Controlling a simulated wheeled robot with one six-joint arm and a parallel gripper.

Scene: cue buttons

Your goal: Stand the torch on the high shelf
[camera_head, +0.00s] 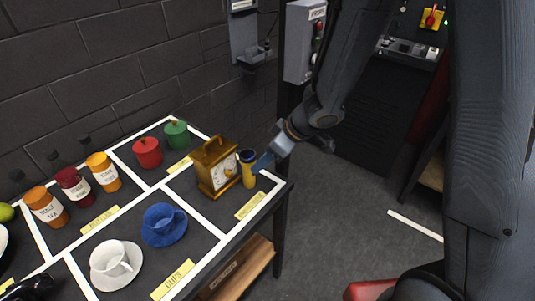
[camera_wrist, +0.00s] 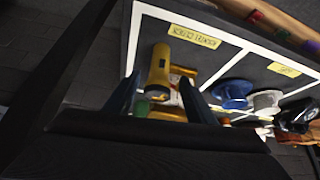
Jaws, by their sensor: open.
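The torch (camera_head: 249,170) is yellow with a dark blue top. It stands upright at the right end of the table, beside a brass clock (camera_head: 217,166). My gripper (camera_head: 263,161) is just right of the torch, close to its upper part; contact cannot be told. In the wrist view the torch (camera_wrist: 158,72) shows between the two spread blue-grey fingers of my gripper (camera_wrist: 159,84), with the clock (camera_wrist: 182,76) behind it. The gripper is open and holds nothing. I cannot pick out a high shelf in either view.
The table (camera_head: 213,212) has white-lined, labelled sections. A blue cup (camera_head: 163,219), a white cup (camera_head: 110,260), red (camera_head: 147,153) and green (camera_head: 177,134) pots and several labelled jars stand on it. A wooden lower shelf (camera_head: 240,269) is underneath.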

